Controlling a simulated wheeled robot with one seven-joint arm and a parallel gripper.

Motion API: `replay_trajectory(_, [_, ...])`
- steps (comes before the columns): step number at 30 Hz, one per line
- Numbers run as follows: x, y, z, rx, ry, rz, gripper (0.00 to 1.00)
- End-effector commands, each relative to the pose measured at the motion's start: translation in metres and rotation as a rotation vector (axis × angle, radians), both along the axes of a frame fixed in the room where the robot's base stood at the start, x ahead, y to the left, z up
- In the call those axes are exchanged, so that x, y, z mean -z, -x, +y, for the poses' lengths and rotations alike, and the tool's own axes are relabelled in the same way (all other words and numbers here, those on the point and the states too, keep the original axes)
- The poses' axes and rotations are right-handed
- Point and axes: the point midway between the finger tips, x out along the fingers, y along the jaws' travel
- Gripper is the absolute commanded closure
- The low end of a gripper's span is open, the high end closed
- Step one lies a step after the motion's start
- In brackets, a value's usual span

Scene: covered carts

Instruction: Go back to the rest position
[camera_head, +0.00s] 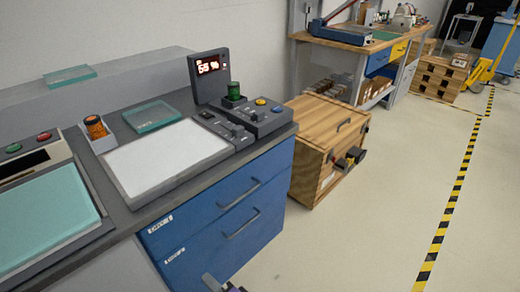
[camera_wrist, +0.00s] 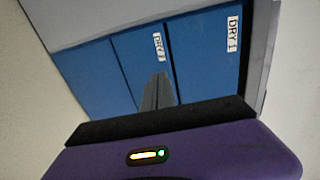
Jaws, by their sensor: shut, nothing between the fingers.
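My gripper (camera_head: 213,283) shows at the bottom edge of the head view, low in front of the blue drawer cabinet (camera_head: 212,245); only its grey tip and a bit of purple body are in the picture. In the wrist view its grey fingers (camera_wrist: 157,90) are together, with nothing between them. They point toward the blue drawer fronts (camera_wrist: 195,62), which carry white labels; one reads "DRY 1". Whether the fingertips touch the cabinet cannot be told. Both drawers look shut in the head view.
The counter holds a white panel (camera_head: 165,157), a display (camera_head: 208,68), an orange jar (camera_head: 96,127) and a glass plate (camera_head: 152,116). A wooden crate (camera_head: 310,150) stands right of the cabinet. The floor (camera_head: 380,215) right of it is clear up to a striped line (camera_head: 451,205).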

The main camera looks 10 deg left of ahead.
Motion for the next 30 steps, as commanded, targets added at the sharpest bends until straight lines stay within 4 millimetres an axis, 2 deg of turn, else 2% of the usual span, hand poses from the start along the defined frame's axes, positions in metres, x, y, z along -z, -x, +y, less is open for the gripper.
replay_trajectory(4, [-0.007,-0.008,-0.004,0.01,0.042,-0.08,1.0])
replay_trajectory(7, [-0.034,-0.021,-0.011,0.033,0.094,-0.218,1.0])
replay_trajectory(9, [-0.049,-0.018,-0.031,0.063,0.166,-0.336,1.0])
replay_trajectory(14, [-0.072,-0.003,-0.087,0.133,0.322,-0.515,1.0])
replay_trajectory(20, [-0.104,0.038,-0.168,0.221,0.543,-0.692,1.0])
replay_trajectory(24, [-0.133,0.078,-0.223,0.27,0.715,-0.79,1.0])
replay_trajectory(30, [-0.182,0.139,-0.284,0.312,0.94,-0.875,1.0])
